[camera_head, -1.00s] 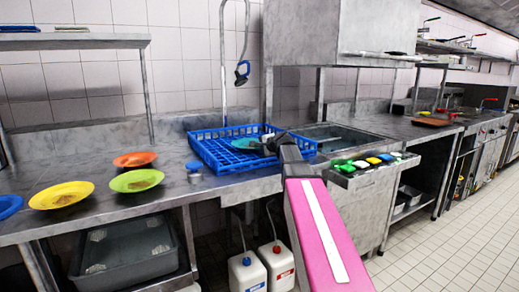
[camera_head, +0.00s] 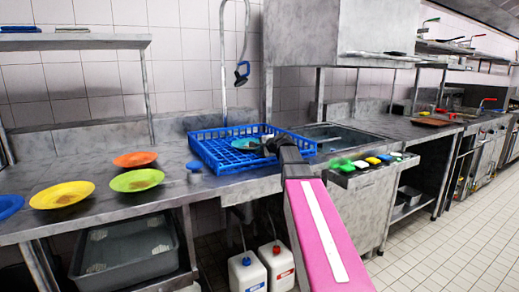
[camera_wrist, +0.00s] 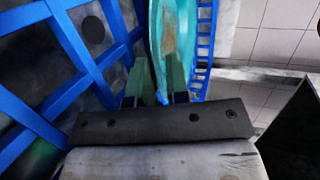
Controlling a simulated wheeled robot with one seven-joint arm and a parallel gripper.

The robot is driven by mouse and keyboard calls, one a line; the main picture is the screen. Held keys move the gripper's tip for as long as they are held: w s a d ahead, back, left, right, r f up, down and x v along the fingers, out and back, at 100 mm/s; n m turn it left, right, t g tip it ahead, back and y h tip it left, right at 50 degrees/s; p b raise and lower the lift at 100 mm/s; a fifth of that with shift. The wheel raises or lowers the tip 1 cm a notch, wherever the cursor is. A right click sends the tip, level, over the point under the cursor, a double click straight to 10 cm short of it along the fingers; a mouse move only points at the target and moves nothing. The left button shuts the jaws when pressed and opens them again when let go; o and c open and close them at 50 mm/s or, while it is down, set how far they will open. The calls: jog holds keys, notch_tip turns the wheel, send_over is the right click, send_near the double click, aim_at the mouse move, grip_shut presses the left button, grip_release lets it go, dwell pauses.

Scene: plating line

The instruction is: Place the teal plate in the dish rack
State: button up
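The teal plate (camera_head: 247,143) is inside the blue dish rack (camera_head: 205,157) on the steel counter. In the wrist view the teal plate (camera_wrist: 176,45) shows edge-on, standing up from between my gripper's fingers (camera_wrist: 160,88). The blue grid of the rack (camera_wrist: 40,115) runs along the left of that view, with another part behind the plate. My gripper (camera_head: 270,147) is at the right side of the rack and seems shut on the plate's rim. Its fingertips are partly hidden by the plate and the arm. Whether the plate touches the rack floor cannot be told.
An orange plate (camera_head: 135,159), a yellow plate (camera_head: 62,194), a green plate (camera_head: 136,180) and a blue plate (camera_head: 9,206) lie on the counter to the left. A faucet hose (camera_head: 242,75) hangs above the rack. A sink (camera_head: 345,136) is to the right.

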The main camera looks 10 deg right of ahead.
jog(key=shift+s+a+f, duration=0.1)
jog(key=shift+s+f, duration=0.1)
jog(key=shift+f, duration=0.45)
jog(key=shift+r, duration=0.3)
jog(key=shift+s+r, duration=0.2)
jog(key=shift+r, duration=0.05)
jog(key=v, duration=1.1)
jog(key=shift+d+r, duration=0.35)
jog(key=shift+r, duration=0.05)
